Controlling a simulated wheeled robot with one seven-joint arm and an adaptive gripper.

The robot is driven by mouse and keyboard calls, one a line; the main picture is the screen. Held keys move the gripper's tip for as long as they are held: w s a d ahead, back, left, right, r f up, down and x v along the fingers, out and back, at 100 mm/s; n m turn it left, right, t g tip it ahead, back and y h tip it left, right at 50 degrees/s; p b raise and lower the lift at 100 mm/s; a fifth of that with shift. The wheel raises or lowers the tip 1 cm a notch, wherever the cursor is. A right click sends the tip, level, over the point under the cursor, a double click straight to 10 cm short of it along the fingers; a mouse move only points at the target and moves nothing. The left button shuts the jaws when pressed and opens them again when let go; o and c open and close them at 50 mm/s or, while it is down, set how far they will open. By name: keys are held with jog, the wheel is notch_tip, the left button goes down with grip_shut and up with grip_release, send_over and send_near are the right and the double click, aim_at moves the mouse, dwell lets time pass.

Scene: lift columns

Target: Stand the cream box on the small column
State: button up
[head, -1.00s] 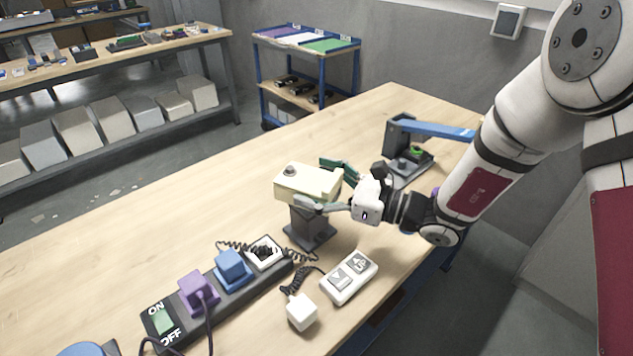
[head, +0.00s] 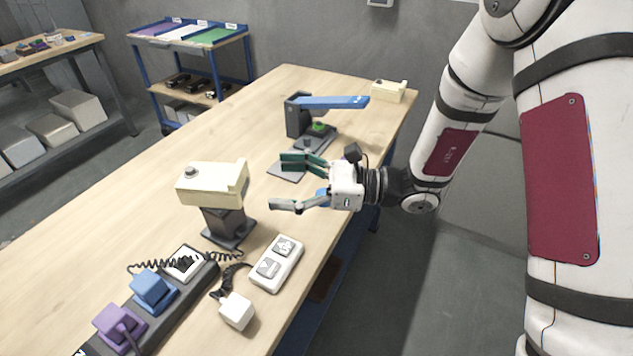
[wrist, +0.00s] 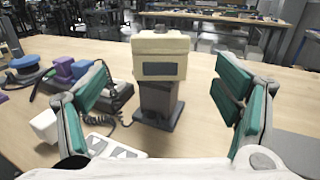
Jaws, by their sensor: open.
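A cream box (head: 212,185) with a small grey knob on top sits upright on the small dark grey column (head: 229,224), which stands on the wooden bench. In the wrist view the box (wrist: 160,46) shows a dark panel on its near face, and the column (wrist: 158,103) is straight below it. My gripper (head: 287,182) is open and empty, to the right of the box and apart from it. In the wrist view its teal-padded fingers (wrist: 165,85) are spread wide on either side, with the box and column farther off between them.
A two-button handset (head: 277,262) and a white block (head: 237,310) with a coiled cord lie in front of the column. A power strip with blue (head: 152,290) and purple (head: 118,324) plugs is at front left. A blue-armed device (head: 330,102) and another cream box (head: 388,91) stand behind my gripper.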

jog(key=s+d+r+n+g+h, duration=0.2)
jog(key=s+d+r+n+h, duration=0.25)
jog(key=s, duration=0.25)
jog(key=s+d+r+n+g+h, duration=0.2)
jog(key=s+d+r+n+h, duration=0.15)
jog(key=s+n, duration=0.3)
jog(key=s+d+r+n+t+h, duration=0.1)
jog(key=s+d+n+t+h, duration=0.2)
jog(key=d, duration=0.7)
jog(key=s+d+r+n+t+h, duration=0.1)
jog(key=s+d+n+t+h, duration=0.3)
jog(key=d+h, duration=0.3)
jog(key=d, duration=0.4)
jog(key=shift+s+t, duration=0.3)
notch_tip(320, 180, up, 3)
jog(key=p, duration=0.2)
jog(key=shift+r+t+p, duration=0.15)
jog(key=shift+t+p, duration=0.15)
